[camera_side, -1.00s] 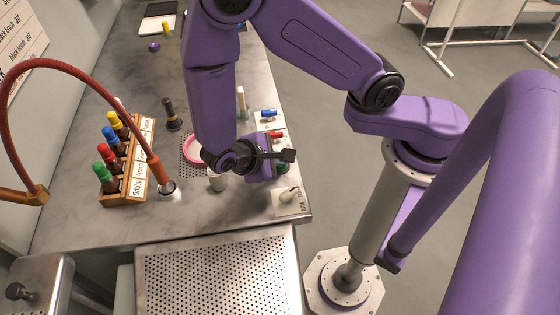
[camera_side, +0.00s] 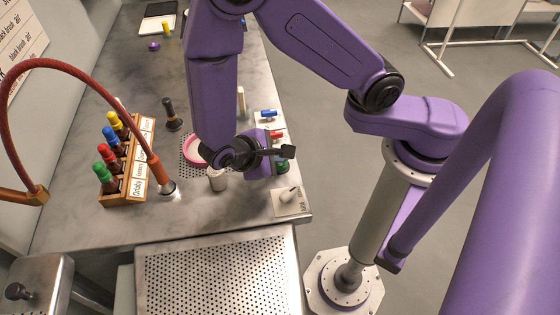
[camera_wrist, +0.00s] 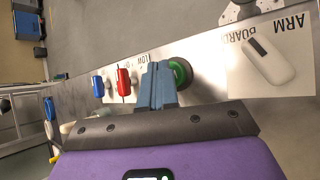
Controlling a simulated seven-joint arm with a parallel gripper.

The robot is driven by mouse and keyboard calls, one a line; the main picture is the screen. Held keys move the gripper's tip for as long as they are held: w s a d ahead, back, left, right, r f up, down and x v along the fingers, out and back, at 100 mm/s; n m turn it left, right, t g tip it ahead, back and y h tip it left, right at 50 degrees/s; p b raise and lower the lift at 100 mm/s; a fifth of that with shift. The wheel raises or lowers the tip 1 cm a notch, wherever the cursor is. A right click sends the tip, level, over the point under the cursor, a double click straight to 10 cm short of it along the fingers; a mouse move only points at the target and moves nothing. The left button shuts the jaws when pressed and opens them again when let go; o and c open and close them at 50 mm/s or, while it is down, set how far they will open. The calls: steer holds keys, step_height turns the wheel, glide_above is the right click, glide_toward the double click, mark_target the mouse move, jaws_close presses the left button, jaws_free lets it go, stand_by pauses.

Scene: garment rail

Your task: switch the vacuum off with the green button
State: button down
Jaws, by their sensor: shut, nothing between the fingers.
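The green round button (camera_wrist: 181,73) sits on the panel in the wrist view, just right of my shut fingers. My gripper (camera_wrist: 158,72) is shut and empty, its blue-grey fingertips beside the button and partly covering its left side. I cannot tell whether they touch it. In the side view the green button (camera_side: 283,167) shows at the counter's right edge, close to my gripper (camera_side: 272,166), whose fingertips are mostly hidden by the wrist.
A red lever (camera_wrist: 124,83) and a blue lever (camera_wrist: 98,86) stand left of the button. A white lever (camera_wrist: 269,60) sits on the plate labelled "ARM BOARD" to its right. A metal cup (camera_side: 217,180), bottle rack (camera_side: 124,196) and perforated tray (camera_side: 218,280) are nearby.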

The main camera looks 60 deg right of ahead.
mark_target(278, 166)
steer(key=shift+r, duration=2.85)
steer(key=s+d+r+n+t+y, duration=0.1)
steer(key=s+d+r+n+y, duration=0.4)
steer(key=s+d+r+y, duration=0.3)
steer(key=shift+s+r+t+y, duration=0.3)
steer(key=shift+s+r+y, duration=0.4)
steer(key=shift+s+r, duration=0.5)
steer(key=shift+w+d, duration=0.1)
